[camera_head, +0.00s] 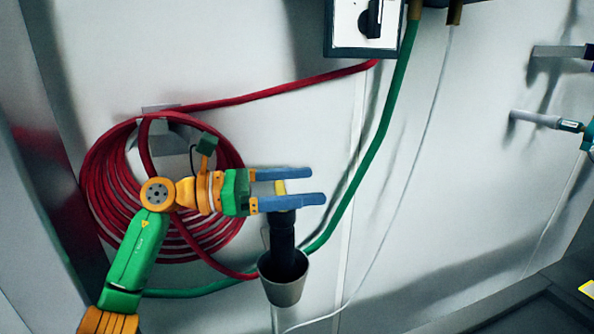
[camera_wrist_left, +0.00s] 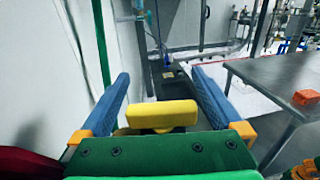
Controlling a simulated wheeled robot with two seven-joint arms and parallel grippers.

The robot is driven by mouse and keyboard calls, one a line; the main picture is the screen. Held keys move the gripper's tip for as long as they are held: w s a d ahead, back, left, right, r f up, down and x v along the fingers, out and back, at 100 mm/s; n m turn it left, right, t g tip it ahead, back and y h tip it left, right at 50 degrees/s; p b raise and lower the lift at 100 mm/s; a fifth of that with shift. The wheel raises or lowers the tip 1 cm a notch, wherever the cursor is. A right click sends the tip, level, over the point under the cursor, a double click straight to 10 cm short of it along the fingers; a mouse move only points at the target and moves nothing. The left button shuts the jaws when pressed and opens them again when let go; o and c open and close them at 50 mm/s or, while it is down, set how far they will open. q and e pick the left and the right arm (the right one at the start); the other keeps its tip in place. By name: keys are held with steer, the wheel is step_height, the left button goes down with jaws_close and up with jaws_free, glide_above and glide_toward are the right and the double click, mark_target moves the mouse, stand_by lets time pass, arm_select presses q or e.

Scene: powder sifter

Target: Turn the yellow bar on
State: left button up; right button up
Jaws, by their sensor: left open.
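The yellow bar (camera_head: 280,187) shows in the head view as a small piece atop a dark vertical fitting (camera_head: 283,235) near the wall. My left gripper (camera_head: 316,185) is open, its two blue fingers pointing right, with the bar between them. In the left wrist view the yellow bar (camera_wrist_left: 162,114) lies crosswise between the spread fingers of the left gripper (camera_wrist_left: 160,78), close to the green palm. A gap shows between the bar and each finger there. Part of the bar is hidden by the gripper in the head view. My right gripper is not in view.
A grey cup (camera_head: 284,282) surrounds the fitting's lower end. A coiled red hose (camera_head: 105,205) hangs on the wall behind my left arm. A green hose (camera_head: 385,110) runs past on the right. A metal table (camera_wrist_left: 270,85) stands at right in the wrist view.

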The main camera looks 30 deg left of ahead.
arm_select(q)
steer(key=s+d+r, duration=0.3)
steer(key=s+r, duration=0.3)
steer(key=s+d+r, duration=0.3)
steer(key=s+r, duration=0.2)
steer(key=s, duration=0.1)
steer(key=shift+s+d+r+b, duration=0.2)
steer(key=shift+d+r+b, duration=0.05)
steer(key=shift+r+b, duration=0.15)
